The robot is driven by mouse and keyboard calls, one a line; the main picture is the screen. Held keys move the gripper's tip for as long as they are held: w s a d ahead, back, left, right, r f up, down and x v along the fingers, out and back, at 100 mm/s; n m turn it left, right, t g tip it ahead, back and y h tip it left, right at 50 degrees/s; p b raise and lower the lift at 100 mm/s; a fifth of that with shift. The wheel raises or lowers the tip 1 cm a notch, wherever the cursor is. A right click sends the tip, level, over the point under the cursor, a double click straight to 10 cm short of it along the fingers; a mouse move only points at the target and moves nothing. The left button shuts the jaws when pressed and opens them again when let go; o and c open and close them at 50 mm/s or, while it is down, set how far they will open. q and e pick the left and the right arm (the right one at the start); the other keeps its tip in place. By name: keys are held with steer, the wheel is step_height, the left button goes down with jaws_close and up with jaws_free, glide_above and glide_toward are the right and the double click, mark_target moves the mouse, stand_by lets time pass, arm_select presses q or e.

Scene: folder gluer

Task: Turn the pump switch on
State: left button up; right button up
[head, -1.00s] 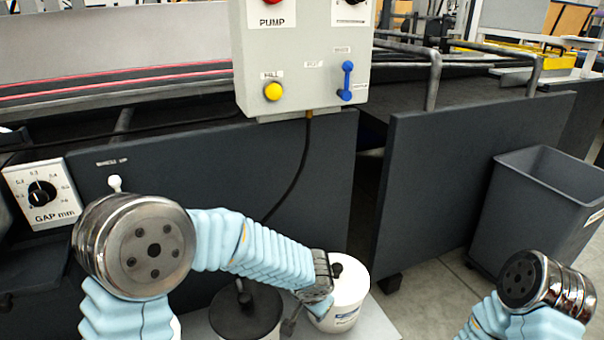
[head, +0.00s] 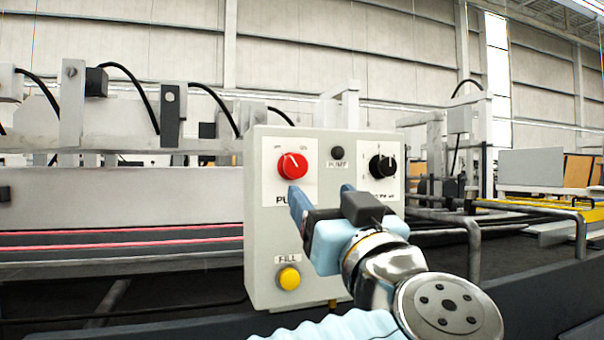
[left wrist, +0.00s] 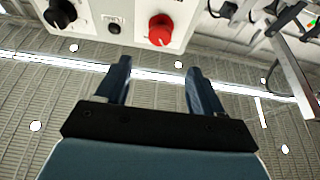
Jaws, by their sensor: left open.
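The red pump switch (head: 292,166) is a round knob on a white plate at the upper left of the grey control box. Small marks stand above it on both sides; I cannot surely tell which one it points to. It also shows in the left wrist view (left wrist: 161,29), at the top. My left gripper (head: 321,190) is open and empty in front of the box, its fingers pointing up, just below and right of the knob in the head view. In the left wrist view its fingers (left wrist: 158,68) stand apart with nothing between them. My right gripper is out of view.
The grey box (head: 262,225) also carries a black knob (head: 382,166), a small black button (head: 337,153) and a yellow FILL button (head: 289,278). My left arm hides its lower right. Metal rails (head: 470,235) stand at right.

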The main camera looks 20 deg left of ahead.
mark_target(297, 166)
arm_select(q)
steer(key=p+x, duration=0.3)
steer(key=x, duration=0.7)
steer(key=shift+w+a+r, duration=0.15)
steer(key=shift+w+a, duration=0.05)
steer(key=shift+w, duration=0.1)
steer(key=shift+w+a+r, duration=0.1)
steer(key=shift+w+a, duration=0.2)
steer(key=shift+w, duration=0.2)
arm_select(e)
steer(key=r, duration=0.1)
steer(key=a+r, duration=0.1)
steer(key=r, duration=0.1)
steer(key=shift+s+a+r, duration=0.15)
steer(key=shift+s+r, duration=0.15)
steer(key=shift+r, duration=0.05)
arm_select(q)
steer(key=c, duration=1)
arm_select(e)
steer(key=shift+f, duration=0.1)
